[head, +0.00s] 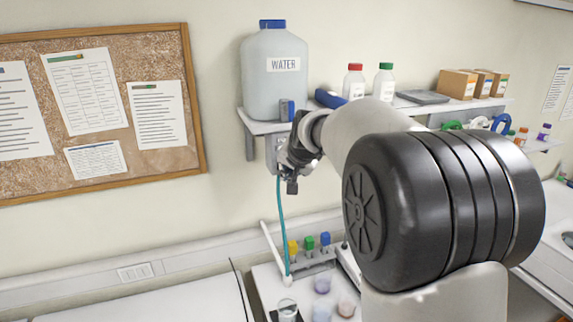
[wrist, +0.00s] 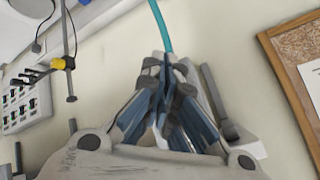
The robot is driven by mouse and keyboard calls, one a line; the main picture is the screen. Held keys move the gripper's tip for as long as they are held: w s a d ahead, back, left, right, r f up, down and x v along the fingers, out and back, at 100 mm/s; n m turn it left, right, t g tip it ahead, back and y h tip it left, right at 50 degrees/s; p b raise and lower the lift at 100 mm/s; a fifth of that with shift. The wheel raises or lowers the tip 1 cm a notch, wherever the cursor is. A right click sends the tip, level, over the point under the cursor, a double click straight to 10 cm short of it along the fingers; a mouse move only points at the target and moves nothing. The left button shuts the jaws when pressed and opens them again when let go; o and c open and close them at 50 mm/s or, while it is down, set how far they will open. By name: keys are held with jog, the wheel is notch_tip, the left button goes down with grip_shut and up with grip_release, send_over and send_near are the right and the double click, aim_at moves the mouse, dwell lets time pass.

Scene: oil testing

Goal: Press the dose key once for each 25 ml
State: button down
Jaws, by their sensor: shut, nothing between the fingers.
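My gripper (head: 292,168) is shut and empty, in front of the shelf edge below the water jug (head: 275,85). In the wrist view its fingertips (wrist: 167,65) are together, close to the teal tube (wrist: 160,25). A pale dosing unit (head: 271,152) is partly visible at the shelf edge, mostly behind my gripper. I cannot make out the dose key or any contact with it.
My arm covers much of the right side of the head view. A rack with yellow, green and blue caps (head: 309,243) and several small cups stand beside the beaker. The shelf (head: 262,128) holds bottles and boxes. A cork board (head: 195,100) hangs at left.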

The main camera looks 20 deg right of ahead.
jog(key=shift+w, duration=0.2)
dwell(0.4)
jog(key=shift+w, duration=0.25)
jog(key=shift+w+p, duration=0.5)
jog(key=shift+p, duration=0.1)
dwell(0.6)
jog(key=shift+s, duration=0.1)
jog(key=shift+s+b, duration=0.7)
jog(key=shift+s, duration=0.15)
jog(key=shift+s+b, duration=1.6)
jog(key=shift+s, duration=0.9)
